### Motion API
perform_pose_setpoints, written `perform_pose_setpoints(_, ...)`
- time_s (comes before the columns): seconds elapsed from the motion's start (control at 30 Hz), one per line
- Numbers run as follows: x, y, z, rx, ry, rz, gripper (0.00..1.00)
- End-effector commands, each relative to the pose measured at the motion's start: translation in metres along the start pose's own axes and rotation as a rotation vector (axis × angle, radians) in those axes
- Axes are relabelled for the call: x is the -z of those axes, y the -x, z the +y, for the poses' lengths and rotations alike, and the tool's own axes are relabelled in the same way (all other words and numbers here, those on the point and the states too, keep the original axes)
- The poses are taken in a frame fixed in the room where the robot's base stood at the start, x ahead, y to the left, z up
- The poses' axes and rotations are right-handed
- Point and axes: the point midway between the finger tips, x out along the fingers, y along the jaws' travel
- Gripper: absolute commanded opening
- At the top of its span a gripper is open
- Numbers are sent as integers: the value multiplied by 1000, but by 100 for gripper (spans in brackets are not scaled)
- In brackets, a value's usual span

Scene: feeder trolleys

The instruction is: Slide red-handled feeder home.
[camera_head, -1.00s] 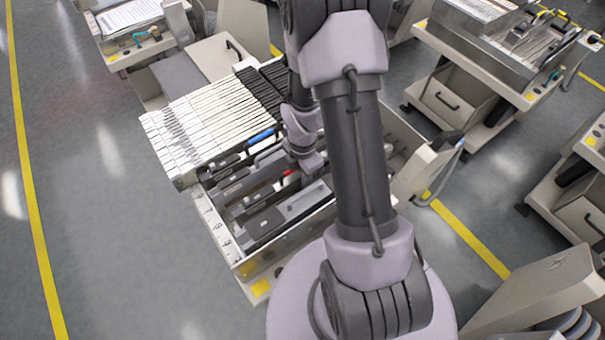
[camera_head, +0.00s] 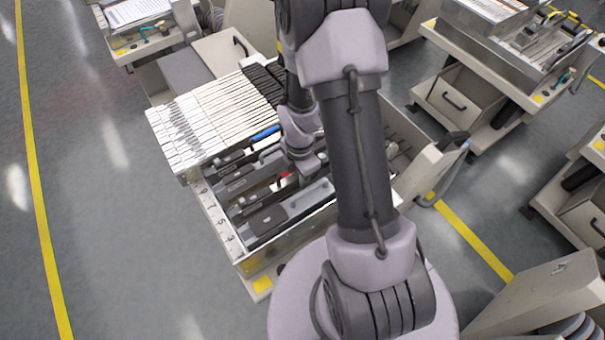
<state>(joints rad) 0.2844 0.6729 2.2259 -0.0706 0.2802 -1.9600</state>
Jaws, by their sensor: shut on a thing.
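The red-handled feeder (camera_head: 250,201) is a long dark grey unit lying in a slot of the open trolley (camera_head: 240,262). Only a small piece of its red handle (camera_head: 285,175) shows, just left of my gripper. My gripper (camera_head: 307,168) is down at the handle end of this feeder, shut on its handle. The fingertips are small and partly hidden, so the exact grip is hard to see. My arm covers the right part of the trolley.
A blue-handled feeder (camera_head: 264,133) lies behind, beside a bank of white feeders (camera_head: 215,115). A feeder with a light grey top (camera_head: 300,205) lies in front, close to my gripper. Numbered slot marks run along the trolley's left edge. Other trolleys (camera_head: 490,60) stand around; the left floor is clear.

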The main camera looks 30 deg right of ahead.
Motion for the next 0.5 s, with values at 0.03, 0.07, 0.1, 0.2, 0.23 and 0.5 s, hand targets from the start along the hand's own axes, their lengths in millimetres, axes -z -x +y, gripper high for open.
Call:
perform_pose_setpoints(0.03, 1, 0, 0, -1, 1, 0, 0)
perform_pose_setpoints(0.07, 1, 0, 0, -1, 1, 0, 26)
perform_pose_setpoints(0.1, 1, 0, 0, -1, 0, 0, 34)
perform_pose_setpoints(0.2, 1, 0, 0, 0, 0, 0, 47)
perform_pose_setpoints(0.23, 1, 0, 0, 0, 0, 0, 47)
perform_pose_setpoints(0.5, 1, 3, 0, 0, 0, 0, 47)
